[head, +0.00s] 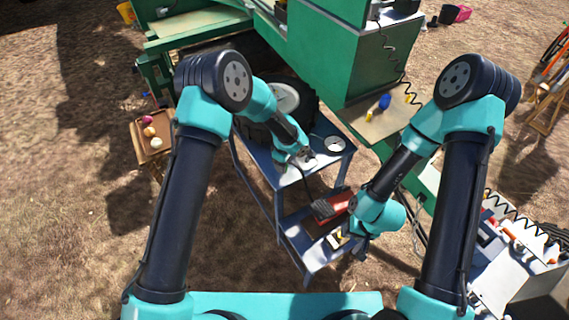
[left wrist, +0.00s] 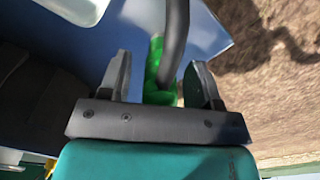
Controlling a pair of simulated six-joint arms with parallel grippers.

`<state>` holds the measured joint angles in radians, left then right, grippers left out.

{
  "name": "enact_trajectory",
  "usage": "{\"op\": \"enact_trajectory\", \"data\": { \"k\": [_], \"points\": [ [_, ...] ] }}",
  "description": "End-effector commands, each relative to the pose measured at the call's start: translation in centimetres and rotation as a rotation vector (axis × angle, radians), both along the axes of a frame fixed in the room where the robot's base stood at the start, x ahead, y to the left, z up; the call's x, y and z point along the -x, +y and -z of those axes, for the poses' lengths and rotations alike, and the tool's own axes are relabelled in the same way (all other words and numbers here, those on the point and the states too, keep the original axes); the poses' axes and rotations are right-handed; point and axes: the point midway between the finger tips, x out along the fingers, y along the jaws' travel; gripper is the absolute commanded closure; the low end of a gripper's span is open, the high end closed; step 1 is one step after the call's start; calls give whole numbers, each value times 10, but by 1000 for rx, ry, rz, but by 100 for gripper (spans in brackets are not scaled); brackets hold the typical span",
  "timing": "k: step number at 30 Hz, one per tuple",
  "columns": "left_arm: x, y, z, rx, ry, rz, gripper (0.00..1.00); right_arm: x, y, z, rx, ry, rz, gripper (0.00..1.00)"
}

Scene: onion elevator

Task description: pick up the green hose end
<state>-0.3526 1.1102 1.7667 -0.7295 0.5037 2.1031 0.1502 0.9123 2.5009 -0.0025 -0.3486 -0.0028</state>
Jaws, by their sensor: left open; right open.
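The green hose end (left wrist: 154,68) lies between the two fingers of my left gripper (left wrist: 159,72) in the left wrist view. A dark hose (left wrist: 174,35) runs up from it and partly covers it. The fingers stand apart on both sides, with a visible gap on the right. In the head view my left gripper (head: 306,160) is over the upper shelf of a blue-grey cart (head: 338,165), and the green end cannot be made out there. My right gripper (head: 341,237) is open near the lower shelf, close to a red and black object (head: 333,207).
A round white-rimmed item (head: 334,144) lies on the upper shelf. A large dark tyre (head: 255,135) and green machinery (head: 315,45) stand behind. A grey workbench (head: 520,270) is at the lower right.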

Motion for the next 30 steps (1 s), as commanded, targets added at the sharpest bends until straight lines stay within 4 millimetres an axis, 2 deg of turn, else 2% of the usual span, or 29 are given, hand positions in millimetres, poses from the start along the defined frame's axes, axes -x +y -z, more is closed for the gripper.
{"op": "enact_trajectory", "data": {
  "k": [2,19,30],
  "points": [
    [0,0,0,0,0,0,44,0,0,0,0,0,0,57],
    [0,0,0,0,0,0,98,0,0,0,0,0,0,57],
    [0,0,-5,0,-1,1,99,0,0,0,0,0,0,57]
  ]
}}
